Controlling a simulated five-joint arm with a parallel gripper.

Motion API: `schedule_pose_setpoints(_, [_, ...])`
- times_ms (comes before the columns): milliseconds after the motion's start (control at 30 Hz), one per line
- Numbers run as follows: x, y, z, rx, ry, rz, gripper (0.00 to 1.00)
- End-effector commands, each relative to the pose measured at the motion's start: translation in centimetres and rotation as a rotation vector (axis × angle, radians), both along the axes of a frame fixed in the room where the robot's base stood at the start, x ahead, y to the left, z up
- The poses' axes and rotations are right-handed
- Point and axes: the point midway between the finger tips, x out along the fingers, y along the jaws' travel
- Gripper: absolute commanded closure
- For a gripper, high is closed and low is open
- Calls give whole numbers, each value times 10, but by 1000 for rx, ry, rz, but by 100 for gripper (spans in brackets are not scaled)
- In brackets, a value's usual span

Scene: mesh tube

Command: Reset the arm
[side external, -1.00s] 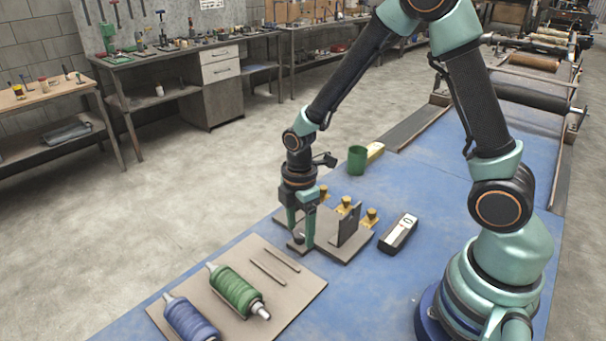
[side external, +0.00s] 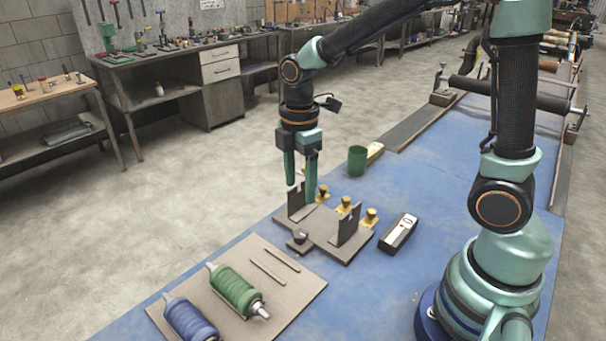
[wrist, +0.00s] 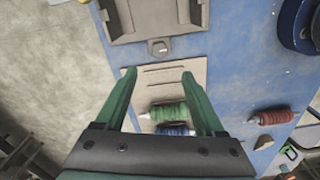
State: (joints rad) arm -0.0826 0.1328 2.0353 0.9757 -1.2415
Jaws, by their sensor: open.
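My gripper (side external: 301,193) hangs pointing down above the far left part of a grey fixture plate (side external: 325,228), near one of its upright brackets. Its two green fingers are apart, with nothing held between them. The wrist view shows the same open fingers (wrist: 158,73), with the tan board seen beyond the gap. The plate carries two upright notched brackets; the right one (side external: 347,226) is clear of the gripper, and the left one (side external: 297,201) stands near the fingertips. My arm is raised and reaches out from the base at the right.
A tan board (side external: 285,295) holds a green spool (side external: 236,290), a blue spool (side external: 190,320) and two thin rods. Yellow clamps (side external: 371,217) line the plate. A black-and-white device (side external: 398,233) and a green cup (side external: 357,159) stand nearby. The wrist view shows a red spool (wrist: 270,117).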

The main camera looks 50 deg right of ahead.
Motion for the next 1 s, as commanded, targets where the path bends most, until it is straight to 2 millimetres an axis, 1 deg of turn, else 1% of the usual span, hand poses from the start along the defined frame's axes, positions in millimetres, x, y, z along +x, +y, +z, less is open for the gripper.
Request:
schedule_pose_setpoints(233, [0,0,2,1,-5,-11,29])
schedule_pose_setpoints(367, [-4,-3,15,6,-47,-109,29])
schedule_pose_setpoints(467, [-12,-7,33,21,-107,-264,29])
schedule_pose_setpoints(600, [-28,-14,58,65,-204,-534,29])
schedule_pose_setpoints(700, [-40,-18,72,112,-268,-727,29])
schedule_pose_setpoints(900, [-62,-26,91,227,-370,-1070,29])
schedule_pose_setpoints(1000, [-69,-28,95,277,-399,-1188,29])
